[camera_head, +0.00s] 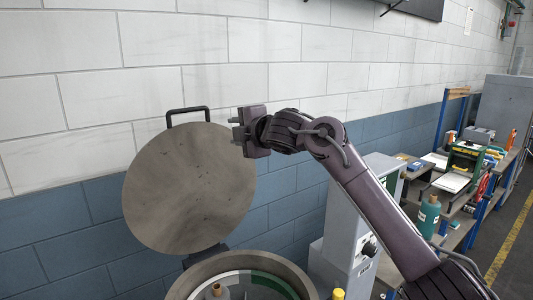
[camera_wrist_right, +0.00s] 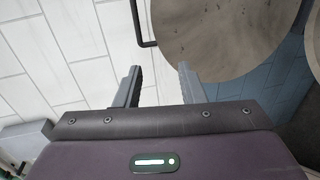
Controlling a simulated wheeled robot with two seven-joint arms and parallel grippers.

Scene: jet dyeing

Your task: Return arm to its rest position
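My right arm reaches in from the lower right of the head view, and its gripper (camera_head: 236,130) is raised beside the upper right edge of a round grey lid (camera_head: 185,195). In the wrist view the two fingers of the right gripper (camera_wrist_right: 160,75) stand apart with nothing between them. The lid stands open and tilted up on the machine; it also shows in the wrist view (camera_wrist_right: 225,35), with its dark handle (camera_wrist_right: 139,25) beyond the fingers. My left gripper is not in view.
Below the lid is the open round vessel (camera_head: 195,276). A grey control box (camera_head: 345,225) stands behind my right arm. A workbench at right holds a teal bottle (camera_head: 428,215) and other items. The tiled wall (camera_head: 80,100) is close behind.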

